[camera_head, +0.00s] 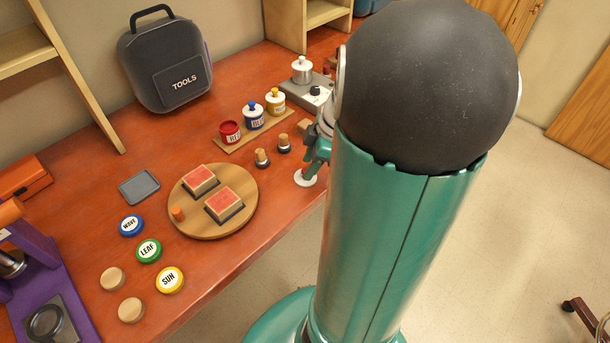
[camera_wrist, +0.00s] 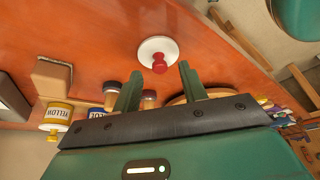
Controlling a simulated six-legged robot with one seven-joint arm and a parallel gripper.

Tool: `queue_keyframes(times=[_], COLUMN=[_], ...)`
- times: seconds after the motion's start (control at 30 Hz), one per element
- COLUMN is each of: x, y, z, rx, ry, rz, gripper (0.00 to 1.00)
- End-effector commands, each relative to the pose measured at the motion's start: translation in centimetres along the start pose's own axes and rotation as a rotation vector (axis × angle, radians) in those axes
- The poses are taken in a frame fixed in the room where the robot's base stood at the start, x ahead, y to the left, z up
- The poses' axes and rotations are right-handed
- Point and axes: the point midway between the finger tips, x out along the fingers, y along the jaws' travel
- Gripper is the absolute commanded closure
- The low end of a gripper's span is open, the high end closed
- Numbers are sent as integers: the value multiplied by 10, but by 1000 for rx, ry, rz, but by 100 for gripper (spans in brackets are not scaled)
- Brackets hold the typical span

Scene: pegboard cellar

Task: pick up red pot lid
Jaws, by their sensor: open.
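The red pot lid (camera_wrist: 158,52) is a white disc with a red knob, lying on the red-brown worktop. In the head view the lid (camera_head: 303,179) is near the worktop's front edge, with its knob hard to make out beside my gripper. My gripper (camera_wrist: 158,84) is open and empty. In the wrist view the lid appears just beyond the fingertips, with its knob roughly between their lines. In the head view my gripper (camera_head: 312,166) is right above the lid, partly hidden by my arm. The red pot (camera_head: 230,132) stands lidless on a wooden board.
The blue pot (camera_head: 253,117) and yellow pot (camera_head: 275,102) wear lids beside the red pot. Two dark-based stampers (camera_head: 262,158) stand left of my gripper. A round wooden board (camera_head: 240,228) holds two red-topped blocks. A wooden block (camera_wrist: 52,75) shows in the wrist view.

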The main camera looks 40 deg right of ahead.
Motion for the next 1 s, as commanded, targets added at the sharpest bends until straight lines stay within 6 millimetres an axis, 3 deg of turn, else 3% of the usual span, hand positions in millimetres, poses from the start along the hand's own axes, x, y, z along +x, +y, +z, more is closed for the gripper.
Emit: queue_keyframes(times=[0.13,0.37,0.6,1.0], x=[16,18,17,16], y=[-1,0,0,0], z=[0,0,0,0], rx=[1,1,1,0], ry=[0,0,0,-1], rz=[-1,1,1,2], gripper=[58,58,100,100])
